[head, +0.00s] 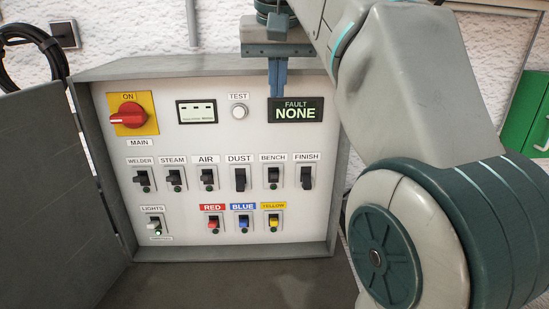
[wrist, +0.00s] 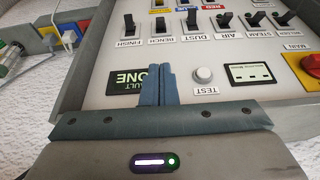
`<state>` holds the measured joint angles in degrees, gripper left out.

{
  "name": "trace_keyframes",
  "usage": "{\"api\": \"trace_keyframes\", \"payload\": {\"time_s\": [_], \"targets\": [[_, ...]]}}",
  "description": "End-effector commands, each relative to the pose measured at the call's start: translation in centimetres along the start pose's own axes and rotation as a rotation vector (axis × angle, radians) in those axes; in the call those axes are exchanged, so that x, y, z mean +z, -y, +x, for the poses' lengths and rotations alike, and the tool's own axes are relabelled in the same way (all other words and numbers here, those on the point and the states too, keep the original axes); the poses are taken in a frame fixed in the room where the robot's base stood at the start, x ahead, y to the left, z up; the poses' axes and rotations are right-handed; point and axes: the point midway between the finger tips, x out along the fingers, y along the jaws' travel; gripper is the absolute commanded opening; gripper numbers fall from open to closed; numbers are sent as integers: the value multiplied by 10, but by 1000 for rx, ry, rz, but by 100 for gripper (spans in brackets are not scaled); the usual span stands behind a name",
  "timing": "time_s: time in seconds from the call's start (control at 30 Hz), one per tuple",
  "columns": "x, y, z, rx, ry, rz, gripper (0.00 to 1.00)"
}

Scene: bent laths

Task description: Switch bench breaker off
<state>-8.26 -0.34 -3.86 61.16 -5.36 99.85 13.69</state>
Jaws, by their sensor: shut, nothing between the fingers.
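The bench breaker (head: 272,175) is a small black lever switch under the BENCH label, in the middle row of the white panel, between DUST and FINISH. Its dark green lamp shows below the lever; I cannot tell the lever's position for certain. It also shows upside down in the wrist view (wrist: 160,25). My gripper (head: 278,93) is shut and empty, its blue fingers together in front of the panel's top, by the left edge of the FAULT NONE display. In the wrist view my fingertips (wrist: 161,70) lie apart from the bench breaker, on its display side.
The grey cabinet's open door (head: 50,170) stands at the left. The red MAIN knob (head: 128,116), TEST button (head: 239,112) and FAULT display (head: 296,110) sit above the breakers. DUST (head: 240,179) and FINISH (head: 306,177) flank the bench breaker closely. My arm fills the right side.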

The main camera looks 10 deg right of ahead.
Motion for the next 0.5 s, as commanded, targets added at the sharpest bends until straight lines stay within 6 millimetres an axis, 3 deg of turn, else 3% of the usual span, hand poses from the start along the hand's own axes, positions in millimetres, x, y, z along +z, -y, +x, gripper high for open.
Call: {"api": "trace_keyframes", "payload": {"time_s": [0.27, 0.5], "targets": [[0, -1, 15, 1, 1, 1, 0], [1, -1, 59, 1, 3, 3, 0]]}}
